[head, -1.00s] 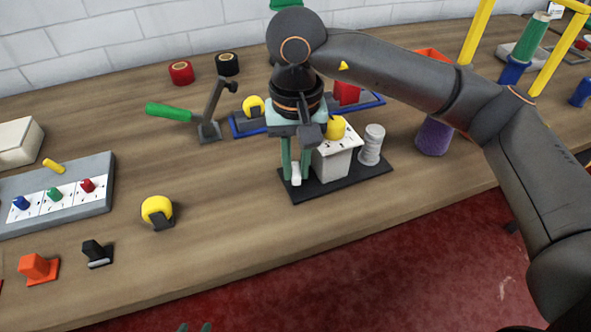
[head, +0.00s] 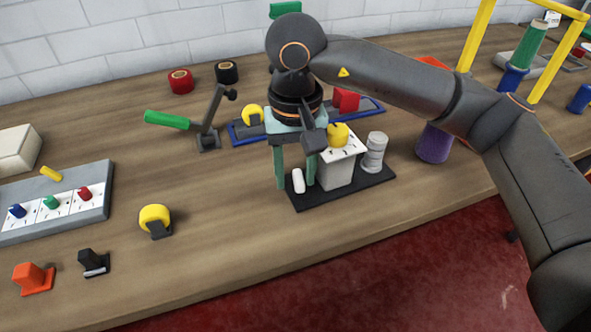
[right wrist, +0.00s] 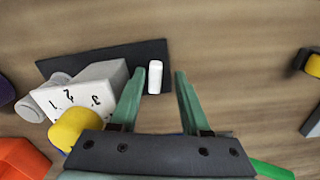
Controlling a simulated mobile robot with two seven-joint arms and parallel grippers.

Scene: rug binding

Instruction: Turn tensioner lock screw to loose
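The tensioner is a black base plate (head: 345,192) carrying a pale grey box (head: 337,172), a yellow dial (head: 338,134) on its top and a ribbed grey cylinder (head: 375,152). A small white peg (head: 299,181), possibly the lock screw, stands at the plate's left end. My right gripper (head: 296,186) is open, pointing down, with its green fingers on either side of the peg. In the right wrist view the white peg (right wrist: 155,77) shows between the fingertips (right wrist: 159,72), with gaps on both sides. I cannot tell whether the fingertips reach its height. My left gripper is out of view.
A lever with a green handle (head: 167,119) and a blue-edged tray (head: 240,138) stand behind the gripper. A purple cone (head: 434,144) is to the right. A yellow knob (head: 154,215) and a switch panel (head: 98,205) are to the left. The bench front before the plate is clear.

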